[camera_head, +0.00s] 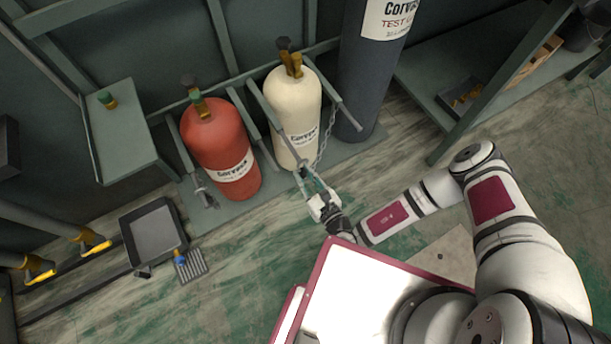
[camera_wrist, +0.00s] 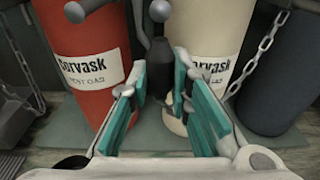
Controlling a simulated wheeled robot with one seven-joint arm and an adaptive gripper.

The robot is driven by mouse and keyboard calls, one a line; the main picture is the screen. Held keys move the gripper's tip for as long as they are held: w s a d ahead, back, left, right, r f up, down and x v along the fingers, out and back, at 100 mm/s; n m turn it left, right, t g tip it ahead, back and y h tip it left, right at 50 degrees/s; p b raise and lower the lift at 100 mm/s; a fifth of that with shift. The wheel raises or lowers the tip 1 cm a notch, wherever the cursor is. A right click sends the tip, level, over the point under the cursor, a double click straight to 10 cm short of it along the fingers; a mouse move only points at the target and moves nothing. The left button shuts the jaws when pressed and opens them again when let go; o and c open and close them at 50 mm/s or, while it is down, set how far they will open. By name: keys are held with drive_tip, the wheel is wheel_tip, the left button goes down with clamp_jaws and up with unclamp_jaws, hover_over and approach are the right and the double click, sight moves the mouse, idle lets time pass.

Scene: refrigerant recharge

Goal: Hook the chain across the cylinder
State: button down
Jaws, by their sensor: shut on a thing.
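The cream cylinder (camera_head: 294,110) stands upright in the rack bay; its lower part shows in the wrist view (camera_wrist: 212,35). The chain (camera_head: 325,138) hangs from the rail on its right side and runs down toward my gripper (camera_head: 312,183). In the wrist view the chain (camera_wrist: 262,48) slopes down from the upper right to behind the right finger. My gripper (camera_wrist: 163,88), with teal pads, is in front of the cylinder's base, shut on the chain's end. A grey rail with a rounded end (camera_wrist: 159,12) stands left of the cylinder.
A red cylinder (camera_head: 215,145) stands close on the left and a tall dark cylinder (camera_head: 362,85) on the right. Rails with rounded ends stick out between them. A black tray (camera_head: 153,235) and a grate (camera_head: 191,266) lie on the floor at left. Floor in front is open.

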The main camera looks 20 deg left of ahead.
drive_tip(key=shift+r+x, duration=0.15)
drive_tip(key=shift+x, duration=1.05)
drive_tip(key=shift+r+x, duration=0.15)
drive_tip(key=shift+x, duration=1.1)
drive_tip(key=shift+f+b, duration=0.65)
drive_tip(key=shift+f, duration=0.25)
drive_tip(key=c, duration=1.4)
unclamp_jaws()
drive_tip(key=v, duration=1.2)
